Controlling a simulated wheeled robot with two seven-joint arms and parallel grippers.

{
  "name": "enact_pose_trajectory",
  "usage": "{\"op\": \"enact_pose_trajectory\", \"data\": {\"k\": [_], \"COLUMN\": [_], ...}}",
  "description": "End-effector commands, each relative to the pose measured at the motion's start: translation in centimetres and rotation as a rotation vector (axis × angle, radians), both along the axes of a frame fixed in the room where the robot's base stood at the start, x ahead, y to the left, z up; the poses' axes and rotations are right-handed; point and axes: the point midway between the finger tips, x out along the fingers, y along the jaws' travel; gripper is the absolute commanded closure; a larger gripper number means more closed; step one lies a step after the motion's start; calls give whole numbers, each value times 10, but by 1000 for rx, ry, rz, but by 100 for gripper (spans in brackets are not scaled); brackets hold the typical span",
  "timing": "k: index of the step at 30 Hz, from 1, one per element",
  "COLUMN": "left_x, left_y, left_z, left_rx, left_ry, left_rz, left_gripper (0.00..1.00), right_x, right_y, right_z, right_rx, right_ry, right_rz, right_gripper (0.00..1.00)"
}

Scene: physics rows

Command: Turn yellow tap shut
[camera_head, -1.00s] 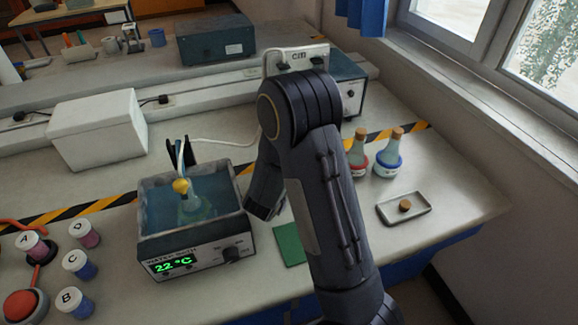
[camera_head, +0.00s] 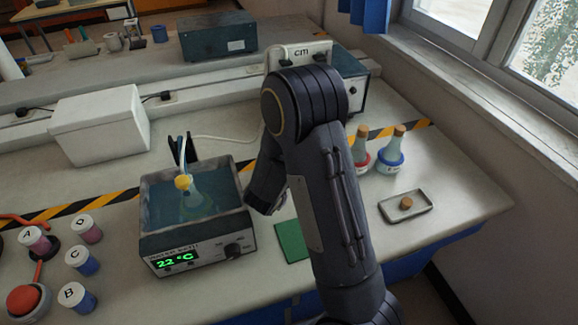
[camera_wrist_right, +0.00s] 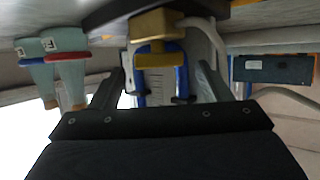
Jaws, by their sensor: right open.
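The yellow tap (camera_wrist_right: 158,30) shows in the right wrist view, which looks upside down. It has a yellow body, and blue bars stand on either side below it. It lies between the fingers of my right gripper (camera_wrist_right: 160,72), near their tips. The fingers are apart, and I cannot tell whether either touches it. In the head view my right arm hides the tap and most of the gripper. My left gripper is not in view.
A water bath (camera_head: 195,252) reading 22 °C holds a flask with a yellow top (camera_head: 183,182), left of my arm. Two corked flasks (camera_head: 390,155) and a small tray (camera_head: 420,212) stand to the right. A white box (camera_head: 98,130) sits at back left.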

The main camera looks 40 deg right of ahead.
Motion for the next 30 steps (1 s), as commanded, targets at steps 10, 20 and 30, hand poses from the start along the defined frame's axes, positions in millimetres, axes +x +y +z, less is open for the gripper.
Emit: {"op": "enact_pose_trajectory", "data": {"k": [10, 20, 30], "left_x": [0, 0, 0], "left_y": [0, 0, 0], "left_z": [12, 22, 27], "left_rx": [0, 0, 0], "left_ry": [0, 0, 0], "left_rz": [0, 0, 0], "left_gripper": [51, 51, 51], "right_x": [-26, -78, -108], "right_y": [23, 64, 87], "right_z": [67, 107, 122], "right_rx": [3, 1, -1], "right_ry": [-6, -1, -1], "right_rz": [4, 6, 1], "right_gripper": [29, 29, 29]}}
